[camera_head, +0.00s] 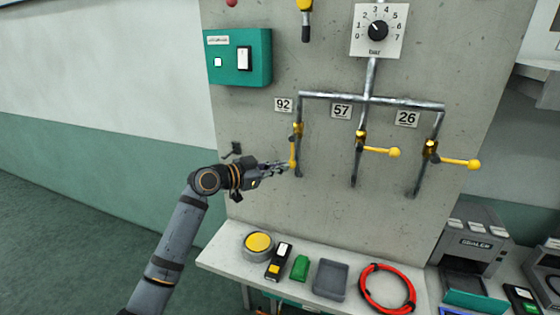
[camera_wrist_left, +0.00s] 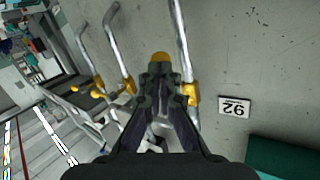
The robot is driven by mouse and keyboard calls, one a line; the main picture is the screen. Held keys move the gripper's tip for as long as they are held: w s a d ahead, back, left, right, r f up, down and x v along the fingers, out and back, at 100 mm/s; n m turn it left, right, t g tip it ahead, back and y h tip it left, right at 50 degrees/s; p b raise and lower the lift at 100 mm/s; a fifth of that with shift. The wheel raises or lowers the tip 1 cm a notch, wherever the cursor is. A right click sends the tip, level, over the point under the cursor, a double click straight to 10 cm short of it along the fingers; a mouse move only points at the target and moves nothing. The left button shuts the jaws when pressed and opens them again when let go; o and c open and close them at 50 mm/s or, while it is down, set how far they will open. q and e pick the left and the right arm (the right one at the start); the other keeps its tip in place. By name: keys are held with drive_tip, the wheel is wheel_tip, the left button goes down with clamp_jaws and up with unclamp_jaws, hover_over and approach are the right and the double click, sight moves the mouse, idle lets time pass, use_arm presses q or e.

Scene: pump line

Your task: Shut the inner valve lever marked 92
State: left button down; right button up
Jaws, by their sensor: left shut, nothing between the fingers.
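The valve lever marked 92 (camera_head: 293,152) is yellow and hangs down, nearly along its pipe, below the sign 92 (camera_head: 283,104). My left gripper (camera_head: 284,168) is shut and empty at the lever's lower end. In the left wrist view the shut fingertips (camera_wrist_left: 160,66) overlap the lever's yellow knob (camera_wrist_left: 160,56), which is partly hidden behind them; I cannot tell whether they touch. The brass valve body (camera_wrist_left: 191,93) and the upside-down sign 92 show to their right. My right gripper is not in view.
Lever 57 (camera_head: 380,151) and lever 26 (camera_head: 458,163) stick out to the right from their pipes. A green switch box (camera_head: 238,57) is on the panel at upper left. Below, a bench (camera_head: 222,258) holds several items, including a red cable coil (camera_head: 364,297).

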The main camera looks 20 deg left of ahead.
use_arm(q)
drive_tip(key=shift+f, duration=0.1)
idle(0.3)
drive_tip(key=shift+d+f+n+b, duration=0.1)
drive_tip(key=shift+d+n+b, duration=0.25)
drive_tip(key=shift+b, duration=0.45)
